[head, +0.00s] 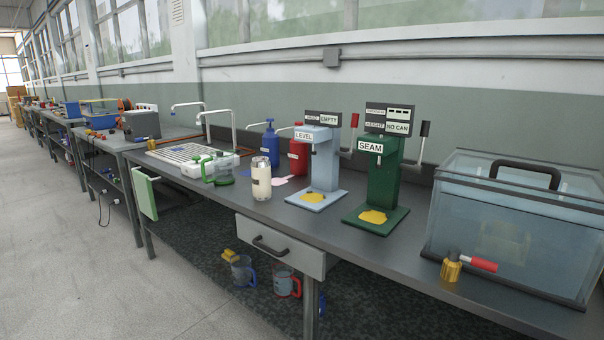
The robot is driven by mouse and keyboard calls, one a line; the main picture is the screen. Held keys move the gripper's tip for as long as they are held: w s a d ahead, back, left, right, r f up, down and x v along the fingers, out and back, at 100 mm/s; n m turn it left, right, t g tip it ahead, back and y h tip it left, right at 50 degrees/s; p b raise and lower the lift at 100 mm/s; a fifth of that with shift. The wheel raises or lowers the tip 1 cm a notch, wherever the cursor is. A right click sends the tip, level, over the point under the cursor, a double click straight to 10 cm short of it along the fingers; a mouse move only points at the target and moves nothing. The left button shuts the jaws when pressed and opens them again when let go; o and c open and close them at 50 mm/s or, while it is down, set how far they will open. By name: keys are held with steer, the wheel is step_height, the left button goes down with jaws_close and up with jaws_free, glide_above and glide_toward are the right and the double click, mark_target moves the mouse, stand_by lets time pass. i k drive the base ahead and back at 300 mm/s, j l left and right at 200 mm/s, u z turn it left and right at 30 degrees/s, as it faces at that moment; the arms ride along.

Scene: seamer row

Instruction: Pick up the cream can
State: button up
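The cream can (261,179) stands upright on the grey workbench, left of the two machines. My gripper is not in view.
The light-blue LEVEL machine (321,160) and green SEAM machine (382,180) stand right of the can. A clear lidded box (520,225) fills the bench's right end. Behind the can are a blue bottle (270,147) and red bottle (298,158). Floor (90,280) in front is clear.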

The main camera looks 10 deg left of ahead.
mark_target(260, 166)
steer(key=j+z, duration=0.2)
steer(key=j, duration=0.45)
steer(key=j+z, duration=0.2)
steer(key=j, duration=0.4)
steer(key=k+j+z, duration=0.2)
steer(key=j, duration=0.4)
steer(key=j+z, duration=0.15)
steer(key=j, duration=0.5)
